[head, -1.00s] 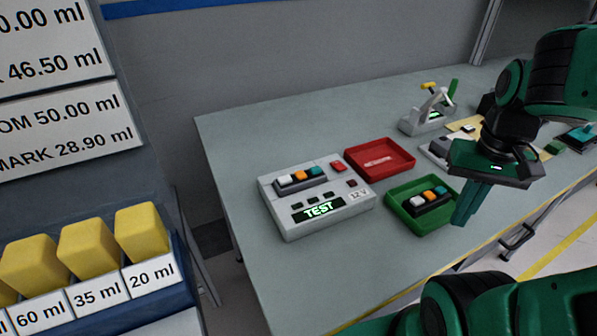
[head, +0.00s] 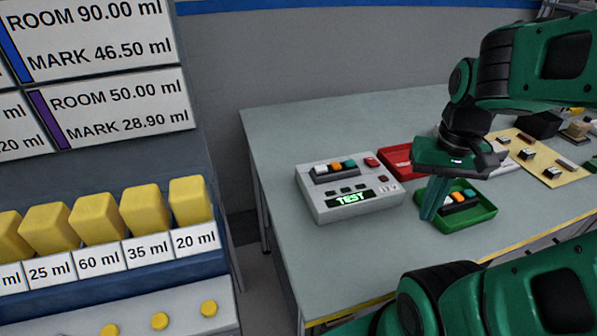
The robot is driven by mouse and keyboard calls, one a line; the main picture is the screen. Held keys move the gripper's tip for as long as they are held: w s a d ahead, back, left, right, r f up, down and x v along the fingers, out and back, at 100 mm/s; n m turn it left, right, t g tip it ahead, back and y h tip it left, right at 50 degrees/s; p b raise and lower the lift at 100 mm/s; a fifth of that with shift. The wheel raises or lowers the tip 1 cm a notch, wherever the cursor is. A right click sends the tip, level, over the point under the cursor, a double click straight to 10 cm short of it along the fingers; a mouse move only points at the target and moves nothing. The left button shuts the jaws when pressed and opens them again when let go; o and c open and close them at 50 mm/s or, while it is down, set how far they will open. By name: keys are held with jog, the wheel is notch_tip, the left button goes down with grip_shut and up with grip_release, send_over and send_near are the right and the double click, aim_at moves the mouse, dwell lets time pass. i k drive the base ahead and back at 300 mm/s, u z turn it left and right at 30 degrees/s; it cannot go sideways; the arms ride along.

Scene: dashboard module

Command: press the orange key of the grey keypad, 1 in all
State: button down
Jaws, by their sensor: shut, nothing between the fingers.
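A keypad with a dark grey base (head: 341,177) sits in the top of a pale tester box (head: 347,208). It has a white key, an orange key (head: 334,167) and a teal key in a row. A second, darker keypad (head: 463,208) lies in the green tray, with orange and teal keys showing and its left end partly hidden. My gripper (head: 430,214) is shut and empty, pointing down in front of the green tray's left side, right of the tester box. I cannot tell its exact height. No finger is at the grey keypad.
The green tray (head: 482,222) and a red tray (head: 394,164) lie right of the tester box, whose display reads TEST. A yellow board (head: 548,170) with parts lies further right. A rack of yellow blocks (head: 140,211) stands left. The table (head: 285,140) behind the box is clear.

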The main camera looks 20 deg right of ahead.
aim_at(336, 166)
jog(key=u, duration=0.75)
jog(key=k, duration=2.05)
jog(key=z, duration=0.8)
jog(key=i, duration=1.65)
